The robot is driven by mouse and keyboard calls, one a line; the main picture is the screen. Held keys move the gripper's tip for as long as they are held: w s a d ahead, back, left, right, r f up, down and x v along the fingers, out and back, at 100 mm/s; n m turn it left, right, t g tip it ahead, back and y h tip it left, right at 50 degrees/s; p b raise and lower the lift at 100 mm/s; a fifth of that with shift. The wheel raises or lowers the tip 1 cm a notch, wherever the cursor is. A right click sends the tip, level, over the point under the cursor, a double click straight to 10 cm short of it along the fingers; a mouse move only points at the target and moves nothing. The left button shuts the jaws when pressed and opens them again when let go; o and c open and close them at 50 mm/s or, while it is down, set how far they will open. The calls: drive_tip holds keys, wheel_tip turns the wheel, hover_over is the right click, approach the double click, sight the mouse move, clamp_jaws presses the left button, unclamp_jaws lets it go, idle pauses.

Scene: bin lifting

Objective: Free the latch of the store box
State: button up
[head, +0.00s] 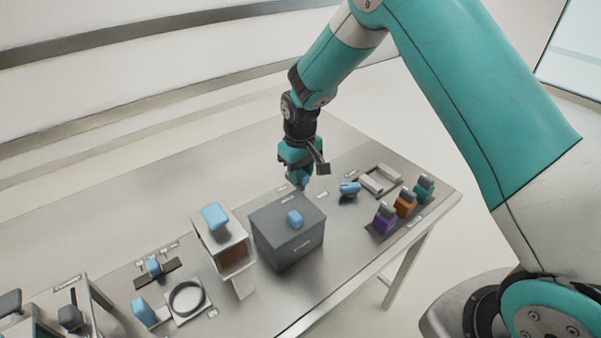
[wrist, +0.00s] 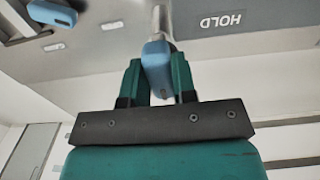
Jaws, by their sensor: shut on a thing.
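The store box (head: 270,245) is a dark grey box with a blue handle (head: 295,219) on its lid, standing mid-table in the head view. My gripper (head: 298,182) points down just behind the box's far side. In the wrist view its two teal fingers (wrist: 157,62) are closed around a blue knob (wrist: 157,76) on a grey metal stem (wrist: 159,22). The knob appears to be the latch grip; the head view shows little of it. A "HOLD" label (wrist: 223,21) appears upside down beside the stem. The lid looks shut.
A white stand with a blue block (head: 214,216) is close left of the box. A blue-handled part (head: 349,189), a pale tray (head: 379,181) and purple, orange and teal containers (head: 405,203) stand to the right.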

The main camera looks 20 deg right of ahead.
drive_tip(key=shift+w+r, duration=0.1)
idle(0.4)
drive_tip(key=o, duration=0.9)
wheel_tip(320, 180, up, 17)
drive_tip(key=b, duration=0.3)
drive_tip(key=shift+r+b, duration=0.15)
drive_tip(key=shift+b, duration=0.15)
drive_tip(key=s+a+n+y, duration=0.1)
drive_tip(key=s, duration=0.9)
drive_tip(key=s+a+r+n+y, duration=0.1)
drive_tip(key=s+a, duration=0.1)
drive_tip(key=s, duration=0.8)
drive_tip(key=s+a+n+y, duration=0.1)
drive_tip(key=s+y, duration=0.1)
drive_tip(key=s, duration=0.9)
drive_tip(key=shift+s+a+r, duration=0.1)
drive_tip(key=shift+a+r, duration=0.2)
drive_tip(key=shift+a, duration=0.05)
